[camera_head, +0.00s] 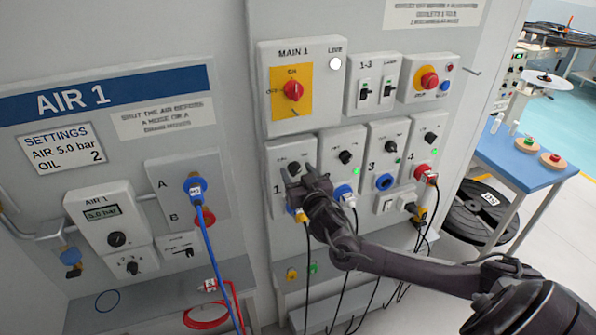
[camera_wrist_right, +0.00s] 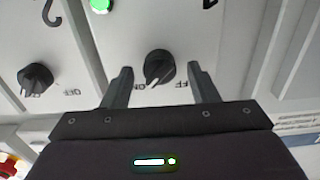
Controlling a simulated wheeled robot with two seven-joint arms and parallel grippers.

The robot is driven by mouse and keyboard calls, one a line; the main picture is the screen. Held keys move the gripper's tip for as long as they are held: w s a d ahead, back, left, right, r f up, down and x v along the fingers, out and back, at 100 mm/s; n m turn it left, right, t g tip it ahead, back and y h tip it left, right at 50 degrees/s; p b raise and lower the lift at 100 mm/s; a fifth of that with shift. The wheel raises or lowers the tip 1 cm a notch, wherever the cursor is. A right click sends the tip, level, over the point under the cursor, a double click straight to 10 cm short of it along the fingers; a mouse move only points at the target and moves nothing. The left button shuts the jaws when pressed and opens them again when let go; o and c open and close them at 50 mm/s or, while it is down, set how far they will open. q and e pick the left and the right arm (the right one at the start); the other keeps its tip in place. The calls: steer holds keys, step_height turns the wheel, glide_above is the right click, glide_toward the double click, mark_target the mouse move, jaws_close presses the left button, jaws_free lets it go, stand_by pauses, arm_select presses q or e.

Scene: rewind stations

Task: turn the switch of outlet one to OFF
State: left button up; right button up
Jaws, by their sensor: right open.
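The outlet one panel (camera_head: 272,155) is at the left of the lower row in the head view. Its black switch knob (camera_head: 294,168) is partly hidden by my right gripper (camera_head: 296,174). In the right wrist view the knob (camera_wrist_right: 158,67) sits between the two separated fingertips of my right gripper (camera_wrist_right: 160,73), with gaps on both sides. Its pointer mark points down and slightly left there, toward the ON label side; the OFF label is at the right, partly covered by a finger. My left gripper is not in view.
The outlet two knob (camera_head: 346,156) is close to the right, and shows at the left of the wrist view (camera_wrist_right: 35,78). The MAIN 1 switch (camera_head: 293,90) is above. Black cables (camera_head: 308,270) hang below the outlets. A blue table (camera_head: 520,160) stands at the right.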

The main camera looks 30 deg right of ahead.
steer(key=shift+c, duration=0.3)
steer(key=c, duration=0.9)
steer(key=shift+n, duration=0.3)
steer(key=n, duration=0.3)
steer(key=shift+n, duration=0.3)
steer(key=n, duration=0.4)
steer(key=shift+a+n, duration=0.1)
steer(key=shift+n, duration=0.2)
steer(key=n, duration=0.4)
steer(key=shift+f, duration=0.1)
steer(key=n, duration=0.5)
steer(key=shift+f, duration=0.1)
